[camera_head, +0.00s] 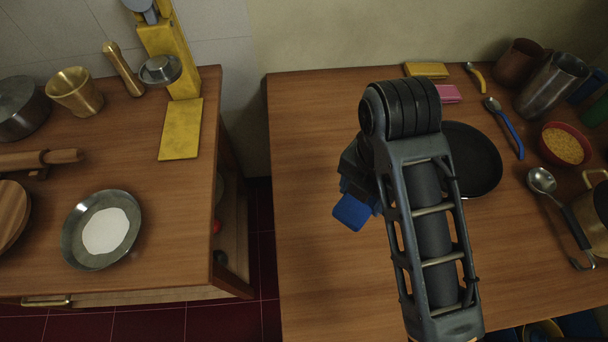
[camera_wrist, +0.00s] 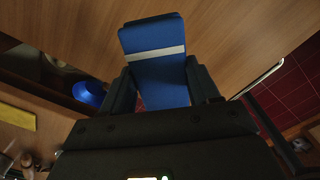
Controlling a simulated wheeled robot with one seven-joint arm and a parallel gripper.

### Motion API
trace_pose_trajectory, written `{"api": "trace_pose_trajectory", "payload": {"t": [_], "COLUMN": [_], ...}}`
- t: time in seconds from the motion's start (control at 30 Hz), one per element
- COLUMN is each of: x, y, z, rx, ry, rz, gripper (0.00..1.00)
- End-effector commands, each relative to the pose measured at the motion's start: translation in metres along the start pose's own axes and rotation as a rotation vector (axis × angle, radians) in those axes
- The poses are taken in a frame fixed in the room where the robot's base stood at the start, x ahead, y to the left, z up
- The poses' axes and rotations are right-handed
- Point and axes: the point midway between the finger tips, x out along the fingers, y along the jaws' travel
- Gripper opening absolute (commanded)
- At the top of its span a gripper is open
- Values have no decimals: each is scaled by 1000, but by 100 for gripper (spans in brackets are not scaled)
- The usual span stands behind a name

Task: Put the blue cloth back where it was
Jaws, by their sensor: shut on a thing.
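The blue cloth (camera_wrist: 152,42) is a flat, folded-looking piece with a white stripe across it in the wrist view. My gripper (camera_wrist: 160,78) is shut on it, with one dark finger at each side. In the head view the blue cloth (camera_head: 351,212) pokes out below my gripper (camera_head: 358,182), over the left part of the right-hand wooden table (camera_head: 315,280). My wrist and arm hide the rest of it there. The exact height of the cloth above the table cannot be told.
A black pan (camera_head: 474,160) lies right of my arm. A yellow sponge (camera_head: 427,70), pink sponge (camera_head: 446,94), red bowl (camera_head: 566,144) and ladle (camera_head: 541,180) stand farther off. A gap separates the left counter (camera_head: 150,175) from the table, whose front left is bare.

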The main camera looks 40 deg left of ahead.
Motion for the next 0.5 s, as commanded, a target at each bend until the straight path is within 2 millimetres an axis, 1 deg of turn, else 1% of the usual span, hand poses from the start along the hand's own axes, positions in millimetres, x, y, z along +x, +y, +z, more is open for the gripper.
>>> {"api": "trace_pose_trajectory", "payload": {"t": [0.03,0.1,0.27,0.4,0.5], "x": [9,18,30,46,56], "y": [7,17,49,76,92], "z": [1,3,12,20,24], "rx": [-6,-7,-6,-4,-3], "ry": [-2,-1,-1,0,0], "rz": [-1,-1,-2,-3,-2], "gripper": [22,22,22,22,22]}}
